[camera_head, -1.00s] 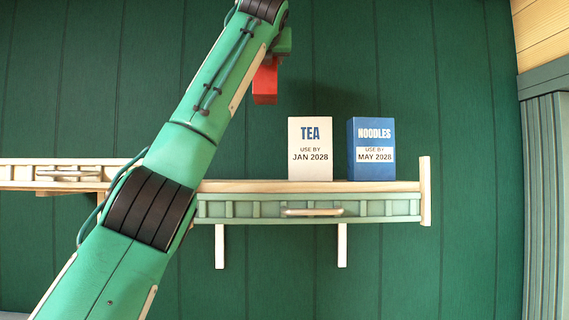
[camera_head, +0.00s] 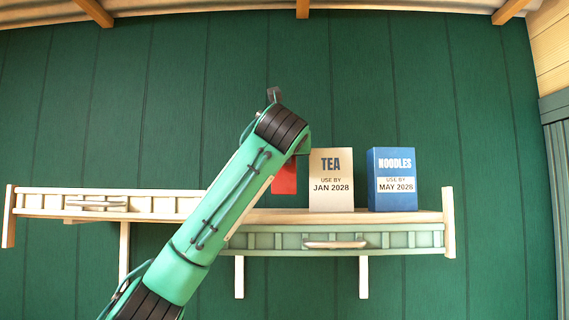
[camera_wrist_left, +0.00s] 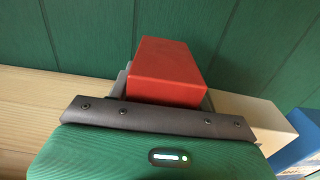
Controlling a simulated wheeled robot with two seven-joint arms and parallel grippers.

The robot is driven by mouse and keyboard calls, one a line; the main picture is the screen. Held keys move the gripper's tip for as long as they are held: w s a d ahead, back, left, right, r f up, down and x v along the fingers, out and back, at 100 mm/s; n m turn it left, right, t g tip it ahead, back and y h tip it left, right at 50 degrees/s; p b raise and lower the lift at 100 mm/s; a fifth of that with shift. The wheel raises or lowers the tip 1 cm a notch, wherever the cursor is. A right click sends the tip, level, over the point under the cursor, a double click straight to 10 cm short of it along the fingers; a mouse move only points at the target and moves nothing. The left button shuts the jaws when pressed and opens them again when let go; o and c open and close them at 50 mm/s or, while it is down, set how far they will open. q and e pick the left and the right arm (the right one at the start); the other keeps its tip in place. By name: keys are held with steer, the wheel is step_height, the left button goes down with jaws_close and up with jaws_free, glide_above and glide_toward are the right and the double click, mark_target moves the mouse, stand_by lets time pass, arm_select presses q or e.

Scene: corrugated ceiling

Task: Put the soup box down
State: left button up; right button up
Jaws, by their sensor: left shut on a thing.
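A red box (camera_head: 284,177), likely the soup box, shows in the head view just left of the white tea box (camera_head: 331,180), partly hidden behind my arm. In the left wrist view the red box (camera_wrist_left: 168,72) sticks out beyond my left gripper (camera_wrist_left: 160,100), which is shut on it. No label on the red box is readable. In the head view the box's lower end is near the wooden shelf (camera_head: 290,215); I cannot tell whether it touches. The blue noodles box (camera_head: 391,180) stands right of the tea box. My right gripper is not in view.
The shelf has a right end post (camera_head: 448,222) and a drawer front with a handle (camera_head: 335,244). A second shelf section (camera_head: 100,204) runs to the left and looks empty. The green wall (camera_head: 200,110) is close behind.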

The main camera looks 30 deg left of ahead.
mark_target(284, 182)
arm_select(q)
step_height(284, 182, down, 3)
steer(key=shift+d+r+p, duration=0.15)
steer(key=shift+r+p, duration=0.05)
steer(key=shift+p, duration=0.25)
steer(key=shift+f, duration=0.5)
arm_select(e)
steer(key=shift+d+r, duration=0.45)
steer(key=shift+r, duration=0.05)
arm_select(q)
steer(key=o, duration=1)
steer(key=shift+f, duration=0.1)
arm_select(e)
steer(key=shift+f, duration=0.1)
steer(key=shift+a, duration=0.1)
